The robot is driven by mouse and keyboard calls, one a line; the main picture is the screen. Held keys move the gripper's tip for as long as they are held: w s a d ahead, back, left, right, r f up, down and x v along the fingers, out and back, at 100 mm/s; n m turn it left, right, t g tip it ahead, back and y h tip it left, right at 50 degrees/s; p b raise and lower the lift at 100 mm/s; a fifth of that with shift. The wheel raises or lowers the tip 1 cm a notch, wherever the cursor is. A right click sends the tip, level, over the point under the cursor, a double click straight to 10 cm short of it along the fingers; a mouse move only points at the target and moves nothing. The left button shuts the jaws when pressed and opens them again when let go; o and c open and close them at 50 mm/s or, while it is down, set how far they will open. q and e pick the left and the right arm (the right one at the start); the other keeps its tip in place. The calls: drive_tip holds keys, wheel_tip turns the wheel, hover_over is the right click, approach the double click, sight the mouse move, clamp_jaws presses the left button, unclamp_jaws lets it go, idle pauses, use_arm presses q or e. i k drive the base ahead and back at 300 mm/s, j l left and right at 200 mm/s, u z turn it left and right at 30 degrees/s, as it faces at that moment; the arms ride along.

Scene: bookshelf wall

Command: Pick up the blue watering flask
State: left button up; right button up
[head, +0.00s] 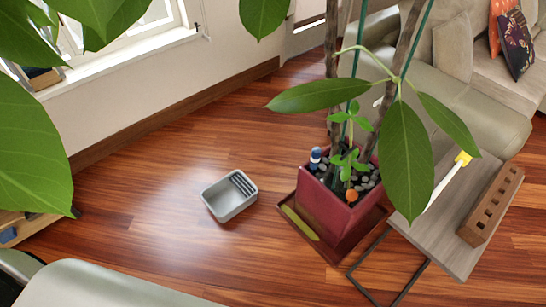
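A small blue and white object (315,158), which looks like the blue watering flask, stands upright in the left back corner of the dark red plant pot (335,215). Its lower end is hidden among the pebbles. An orange object (351,196) sits near the front corner of the same pot. Neither of my grippers is in view.
The pot stands on a dark red tray with a yellow-green strip on it. Thick stems and large leaves (405,160) hang over the pot. A grey bin (229,196) stands on the open wooden floor. A low table (455,215) with a brown holed block (490,205) stands right.

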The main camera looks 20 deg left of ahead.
sight(316, 154)
drive_tip(key=u, duration=0.1)
drive_tip(key=z, duration=1.4)
drive_tip(key=u, duration=1.4)
drive_tip(key=i+j+z, duration=0.1)
drive_tip(key=j, duration=0.3)
drive_tip(key=i+j+z, duration=0.1)
drive_tip(key=i+j, duration=0.15)
drive_tip(key=j, duration=0.15)
